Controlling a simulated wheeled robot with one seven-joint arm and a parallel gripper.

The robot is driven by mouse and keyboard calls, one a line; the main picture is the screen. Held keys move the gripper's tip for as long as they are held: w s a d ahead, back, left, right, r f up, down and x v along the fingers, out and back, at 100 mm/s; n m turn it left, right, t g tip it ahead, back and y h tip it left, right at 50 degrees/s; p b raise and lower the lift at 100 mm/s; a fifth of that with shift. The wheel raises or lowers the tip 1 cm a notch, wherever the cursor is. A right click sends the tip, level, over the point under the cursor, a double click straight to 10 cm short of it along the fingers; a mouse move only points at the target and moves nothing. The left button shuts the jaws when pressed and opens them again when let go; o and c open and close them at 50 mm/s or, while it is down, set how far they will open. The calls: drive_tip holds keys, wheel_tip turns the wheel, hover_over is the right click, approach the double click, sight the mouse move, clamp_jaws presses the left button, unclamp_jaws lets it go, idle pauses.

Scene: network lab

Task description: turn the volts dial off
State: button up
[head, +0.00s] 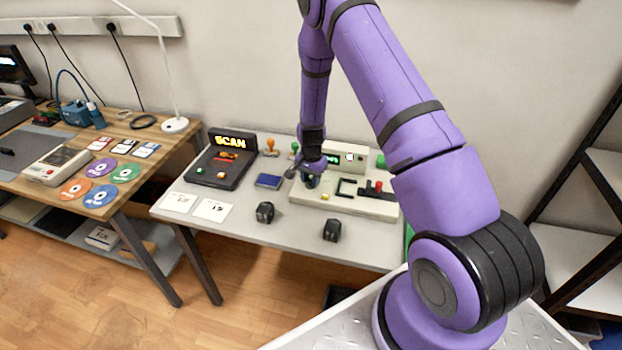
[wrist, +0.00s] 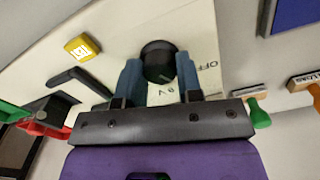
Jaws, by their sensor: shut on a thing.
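The volts dial is a round black knob (wrist: 158,62) on a cream panel (wrist: 203,22) in the wrist view. My gripper (wrist: 158,72) has its two blue fingers on either side of the knob, shut on it. An "OFF" mark shows on the panel to the right of the knob, and smaller lettering shows below it. I cannot tell which way the dial points. In the head view my gripper (head: 310,178) is down at the left part of the cream console (head: 348,208), and the dial is mostly hidden there.
The console also carries a yellow button (wrist: 83,47), a black angled handle (wrist: 80,78) and a red lever (wrist: 42,122). Stamps (wrist: 258,114) and a blue pad (head: 269,181) lie beside it. A dark SCAN box (head: 222,160) stands left.

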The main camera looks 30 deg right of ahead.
sight(311, 179)
drive_tip(key=n, duration=0.4)
drive_tip(key=shift+n, duration=1.7)
drive_tip(key=o, duration=0.9)
wheel_tip(311, 179, up, 11)
drive_tip(key=shift+f, duration=0.1)
